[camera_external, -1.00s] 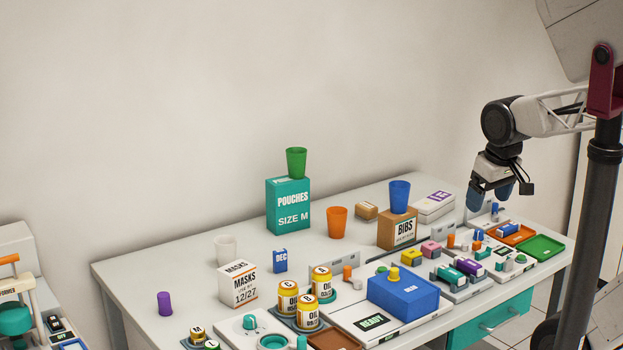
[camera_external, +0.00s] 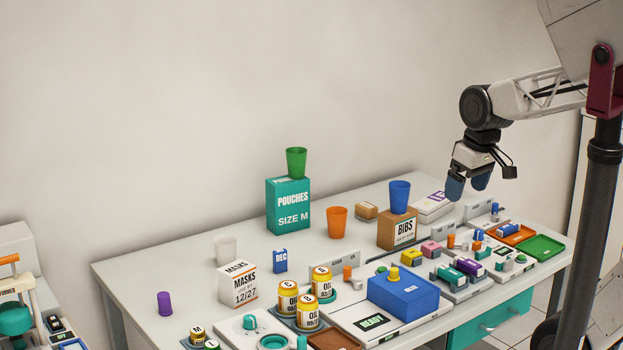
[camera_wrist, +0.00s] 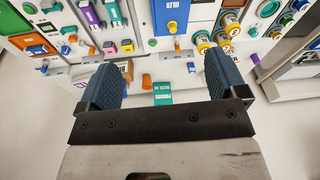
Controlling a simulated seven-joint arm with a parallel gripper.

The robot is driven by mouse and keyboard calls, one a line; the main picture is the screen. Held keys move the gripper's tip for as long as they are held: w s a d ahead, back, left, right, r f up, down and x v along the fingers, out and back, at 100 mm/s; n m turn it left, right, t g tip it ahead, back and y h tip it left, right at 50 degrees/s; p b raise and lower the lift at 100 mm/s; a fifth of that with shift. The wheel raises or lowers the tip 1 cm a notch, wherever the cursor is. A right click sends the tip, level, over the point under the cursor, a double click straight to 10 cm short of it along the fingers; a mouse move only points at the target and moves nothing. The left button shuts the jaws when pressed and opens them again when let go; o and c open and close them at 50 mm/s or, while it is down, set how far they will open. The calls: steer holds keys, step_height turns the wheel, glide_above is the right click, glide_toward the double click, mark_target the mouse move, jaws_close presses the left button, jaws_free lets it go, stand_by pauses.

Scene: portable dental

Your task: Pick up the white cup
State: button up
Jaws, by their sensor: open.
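The white cup (camera_external: 225,249) stands upright on the table towards its left back, behind the white MASKS box (camera_external: 238,284). The box hides part of its lower side. I cannot make the cup out with certainty in the wrist view. My gripper (camera_external: 467,188) hangs above the right part of the table, fingers pointing down, far to the right of the cup. Its two blue fingers are apart with nothing held between them; they also show in the wrist view (camera_wrist: 165,62).
A green cup (camera_external: 296,162) stands on the teal POUCHES box (camera_external: 288,208). An orange cup (camera_external: 337,222) stands beside it, and a blue cup (camera_external: 400,196) on the BIBS box (camera_external: 398,231). A purple cup (camera_external: 165,303) is at left. Cans, a blue box (camera_external: 403,294) and trays crowd the front.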

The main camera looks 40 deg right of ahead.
steer(key=w+a+f+n+g+y, duration=0.1)
steer(key=w+a+n+y, duration=0.2)
steer(key=w, duration=0.7)
steer(key=w+a+f+n+y, duration=0.1)
steer(key=w+a+f+n, duration=0.2)
steer(key=w, duration=0.7)
steer(key=w+a+n+g+y, duration=0.1)
steer(key=w+a+n+y, duration=0.3)
steer(key=w, duration=0.6)
steer(key=n+y, duration=0.3)
steer(key=n, duration=0.4)
glide_toward(217, 250)
steer(key=shift+w+d+f, duration=0.2)
steer(key=shift+w+d, duration=0.2)
steer(key=shift+d, duration=0.05)
steer(key=shift+x, duration=1.3)
steer(key=shift+s+x, duration=0.15)
steer(key=shift+x, duration=1.15)
steer(key=shift+s+x, duration=0.1)
steer(key=shift+x, duration=1.2)
